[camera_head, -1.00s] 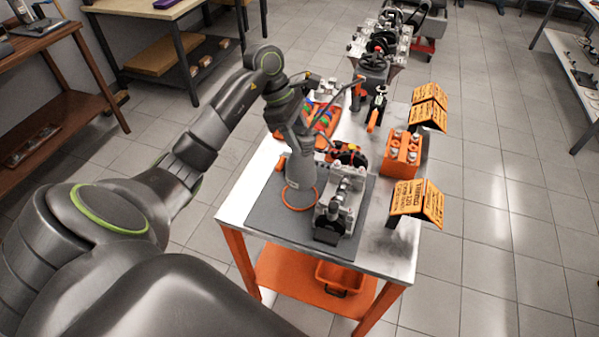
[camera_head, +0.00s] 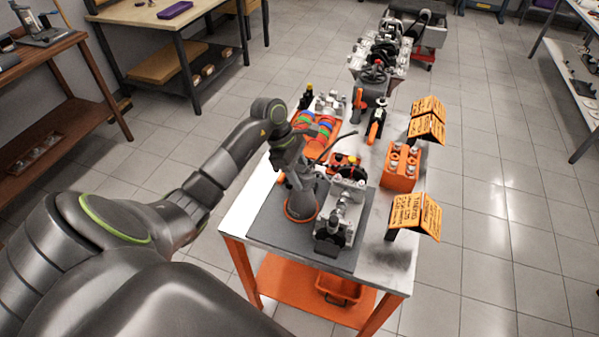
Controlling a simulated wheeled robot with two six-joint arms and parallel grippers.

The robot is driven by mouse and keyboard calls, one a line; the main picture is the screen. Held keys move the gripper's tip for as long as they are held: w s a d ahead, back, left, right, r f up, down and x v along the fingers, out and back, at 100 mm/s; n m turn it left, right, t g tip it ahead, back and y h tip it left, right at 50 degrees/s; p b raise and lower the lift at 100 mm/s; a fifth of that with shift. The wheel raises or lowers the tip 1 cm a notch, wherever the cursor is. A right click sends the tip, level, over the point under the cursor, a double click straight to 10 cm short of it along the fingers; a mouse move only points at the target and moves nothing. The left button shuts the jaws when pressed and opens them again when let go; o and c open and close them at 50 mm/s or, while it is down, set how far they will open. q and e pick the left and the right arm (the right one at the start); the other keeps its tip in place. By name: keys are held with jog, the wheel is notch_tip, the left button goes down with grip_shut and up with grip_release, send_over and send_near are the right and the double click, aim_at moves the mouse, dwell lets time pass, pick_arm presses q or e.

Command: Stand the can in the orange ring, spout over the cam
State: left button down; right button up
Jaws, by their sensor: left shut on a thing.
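The dark grey can (camera_head: 304,196) is upright on the dark mat's left part, its base within the outline of the orange ring (camera_head: 299,218). The ring's front edge shows below the can; I cannot tell if the can rests on the mat. Its thin dark spout (camera_head: 337,147) slants up to the back right, not visibly in line with the cam on the grey engine part (camera_head: 338,214). My left gripper (camera_head: 291,158) is shut on the can from above; its fingers are mostly hidden. My right gripper is not in view.
An orange box (camera_head: 402,168) with grey tops and orange tent cards (camera_head: 414,212) stand on the right side of the table. Red, yellow and dark parts lie behind the engine part. An orange tray (camera_head: 316,131) with coloured items is at the back left.

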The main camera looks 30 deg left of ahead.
pick_arm(q)
jog(key=c, duration=0.7)
grip_release()
jog(key=shift+r, duration=0.15)
jog(key=shift+a+r, duration=0.2)
jog(key=b+v, duration=0.4)
jog(key=v, duration=0.7)
jog(key=shift+s+r+b, duration=0.15)
jog(key=shift+r+b, duration=0.05)
jog(key=shift+b, duration=0.1)
